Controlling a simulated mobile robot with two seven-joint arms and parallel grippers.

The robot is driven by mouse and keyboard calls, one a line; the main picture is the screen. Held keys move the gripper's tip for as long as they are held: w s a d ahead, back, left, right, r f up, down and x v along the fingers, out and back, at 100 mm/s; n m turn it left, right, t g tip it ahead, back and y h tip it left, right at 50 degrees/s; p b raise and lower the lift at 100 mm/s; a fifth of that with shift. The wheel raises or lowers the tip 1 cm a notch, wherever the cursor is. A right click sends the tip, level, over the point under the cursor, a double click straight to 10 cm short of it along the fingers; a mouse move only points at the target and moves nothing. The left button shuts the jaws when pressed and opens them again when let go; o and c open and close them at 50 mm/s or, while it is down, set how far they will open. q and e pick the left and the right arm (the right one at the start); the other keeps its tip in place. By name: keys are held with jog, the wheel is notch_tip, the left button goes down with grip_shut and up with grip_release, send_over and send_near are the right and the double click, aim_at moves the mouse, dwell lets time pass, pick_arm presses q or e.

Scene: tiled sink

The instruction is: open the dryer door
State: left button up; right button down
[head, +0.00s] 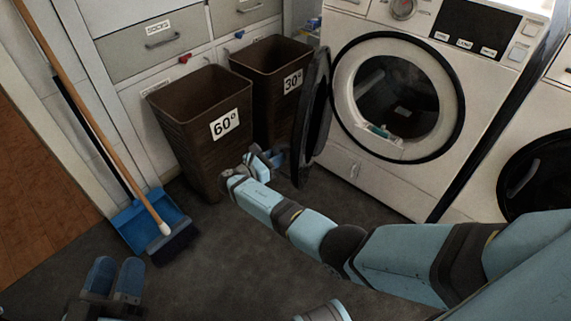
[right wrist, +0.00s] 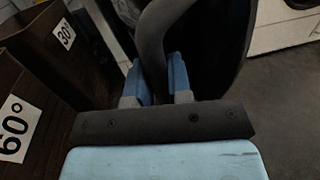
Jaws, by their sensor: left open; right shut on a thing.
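The white dryer (head: 352,100) stands at the upper right of the head view with its round opening exposed. Its dark round door (head: 312,120) is swung out to the left, seen nearly edge-on. My right gripper (head: 264,160) is at the door's left side, low down. The fingertips are partly hidden by the rim. My left gripper (head: 114,280) is open and empty at the lower left, over the floor and away from the dryer.
Brown bins marked 60° (head: 195,130) and 30° (head: 270,85) stand left of the door, close to my right gripper. A broom (head: 100,130) and blue dustpan (head: 135,225) are at the left. Another machine (head: 530,150) stands at the right. Grey floor is clear in the middle.

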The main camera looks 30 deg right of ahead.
jog(key=shift+w+a, duration=0.2)
dwell(0.3)
jog(key=c, duration=1.1)
grip_release()
jog(key=v, duration=1.4)
jog(key=shift+w+p, duration=0.1)
jog(key=shift+p, duration=0.25)
